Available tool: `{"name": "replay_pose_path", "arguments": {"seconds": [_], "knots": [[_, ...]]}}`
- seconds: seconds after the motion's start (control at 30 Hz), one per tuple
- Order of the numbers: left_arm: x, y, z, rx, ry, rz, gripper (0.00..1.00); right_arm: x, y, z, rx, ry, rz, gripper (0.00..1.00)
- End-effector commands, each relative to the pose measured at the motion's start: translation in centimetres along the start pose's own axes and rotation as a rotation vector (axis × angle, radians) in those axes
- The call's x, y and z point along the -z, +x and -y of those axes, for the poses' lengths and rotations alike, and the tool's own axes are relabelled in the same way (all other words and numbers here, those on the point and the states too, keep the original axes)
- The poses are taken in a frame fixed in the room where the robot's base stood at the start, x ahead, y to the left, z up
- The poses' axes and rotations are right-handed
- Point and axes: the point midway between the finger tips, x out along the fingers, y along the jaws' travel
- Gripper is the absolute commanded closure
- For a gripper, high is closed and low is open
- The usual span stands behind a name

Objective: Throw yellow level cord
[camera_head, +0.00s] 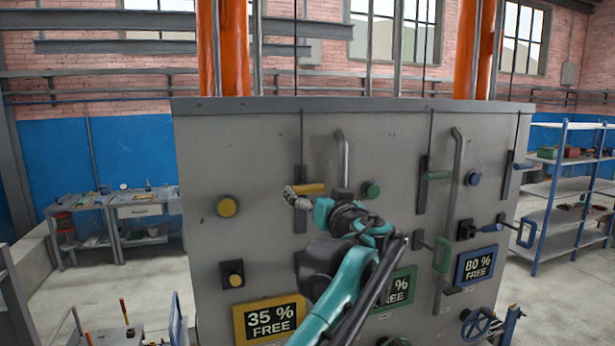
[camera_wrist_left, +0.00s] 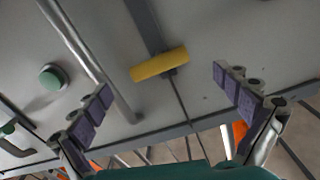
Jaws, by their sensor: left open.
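The yellow lever handle (camera_head: 311,188) is a short bar in a dark vertical slot on the left part of the grey panel, with a thin dark cord (camera_head: 302,135) running up from it. My left gripper (camera_head: 297,197) is just in front of the panel, overlapping the handle's left end in the head view. In the left wrist view, the yellow handle (camera_wrist_left: 158,65) lies ahead, between the directions of the spread purple-padded fingers of my left gripper (camera_wrist_left: 161,84). They are open and empty, and no contact with the handle shows. My right gripper is not in view.
The grey panel (camera_head: 255,150) also carries a green lever handle (camera_head: 436,175), a blue one (camera_head: 524,165), round buttons and vertical pipes. A grey pipe (camera_head: 343,158) runs just right of the yellow lever. Workbenches (camera_head: 140,211) stand left, blue shelving (camera_head: 565,190) right.

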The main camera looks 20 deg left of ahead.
Motion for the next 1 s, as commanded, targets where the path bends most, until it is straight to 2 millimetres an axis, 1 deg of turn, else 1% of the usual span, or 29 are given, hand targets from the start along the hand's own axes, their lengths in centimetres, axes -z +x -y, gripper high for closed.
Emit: {"name": "replay_pose_path", "arguments": {"seconds": [0.03, 0.1, 0.3, 0.4, 0.5, 0.73, 0.77, 0.8, 0.87, 0.9, 0.97, 1.0], "knots": [[0.0, 1.0, 0.2, 0.004, 0.000, 0.001, 0.00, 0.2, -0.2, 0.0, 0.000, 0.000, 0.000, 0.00], [0.0, 2.2, 0.2, 0.003, 0.000, 0.002, 0.00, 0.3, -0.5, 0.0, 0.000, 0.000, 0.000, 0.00], [0.0, 5.2, 0.2, 0.003, 0.001, 0.002, 0.00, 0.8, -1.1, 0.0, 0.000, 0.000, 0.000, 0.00], [-0.1, 6.0, 0.1, 0.002, 0.001, 0.002, 0.00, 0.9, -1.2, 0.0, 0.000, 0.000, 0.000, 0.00], [-0.1, 6.4, 0.1, 0.002, 0.001, 0.002, 0.00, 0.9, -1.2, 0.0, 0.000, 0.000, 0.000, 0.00], [-0.2, 6.4, 0.1, 0.001, 0.001, 0.003, 0.00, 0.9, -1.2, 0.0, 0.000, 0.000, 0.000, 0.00], [-0.2, 6.4, 0.1, 0.001, 0.001, 0.003, 0.08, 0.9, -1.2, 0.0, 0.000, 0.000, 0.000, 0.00], [-0.2, 6.4, 0.1, 0.001, 0.001, 0.003, 0.18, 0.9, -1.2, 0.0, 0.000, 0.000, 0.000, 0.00], [-0.2, 6.4, 0.1, 0.001, 0.001, 0.003, 0.34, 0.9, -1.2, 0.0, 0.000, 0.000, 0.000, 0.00], [-0.2, 6.4, 0.1, 0.001, 0.001, 0.003, 0.45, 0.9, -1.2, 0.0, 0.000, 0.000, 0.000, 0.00], [-0.2, 6.4, 0.1, 0.001, 0.001, 0.003, 0.61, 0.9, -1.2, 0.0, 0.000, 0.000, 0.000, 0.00], [-0.2, 6.4, 0.1, 0.001, 0.001, 0.003, 0.66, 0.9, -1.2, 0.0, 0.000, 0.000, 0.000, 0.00]]}}
